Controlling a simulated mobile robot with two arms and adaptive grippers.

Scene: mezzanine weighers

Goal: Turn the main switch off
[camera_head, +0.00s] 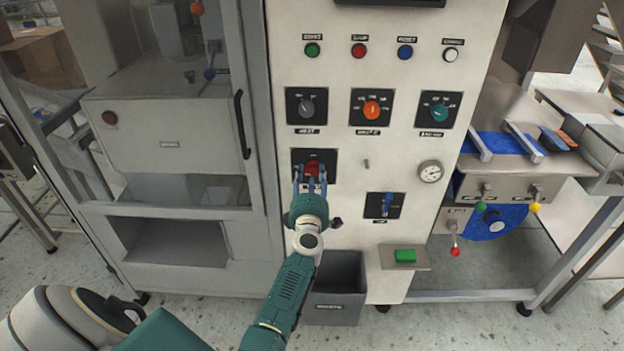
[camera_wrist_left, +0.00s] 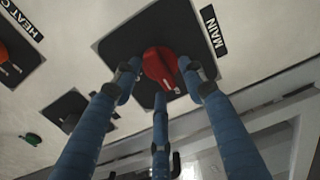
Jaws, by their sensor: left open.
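The main switch (camera_head: 314,167) is a red rotary knob on a black square plate on the white panel. In the left wrist view the red knob (camera_wrist_left: 158,66) sits beside a label reading MAIN, with a small pale mark on its lower right part. My left gripper (camera_head: 311,185) is in front of the knob. Its three blue fingers (camera_wrist_left: 158,84) are spread around the knob, open; I cannot tell whether any fingertip touches it. The fingers partly cover the plate in the head view. My right gripper is not in view.
Grey (camera_head: 307,107), orange (camera_head: 371,110) and teal (camera_head: 439,111) knobs sit above the main switch. A blue switch (camera_head: 387,204) and gauge (camera_head: 430,173) are to its right. A green block (camera_head: 405,255) lies on a small shelf. A grey bin (camera_head: 345,306) stands below; a cabinet (camera_head: 160,269) is left.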

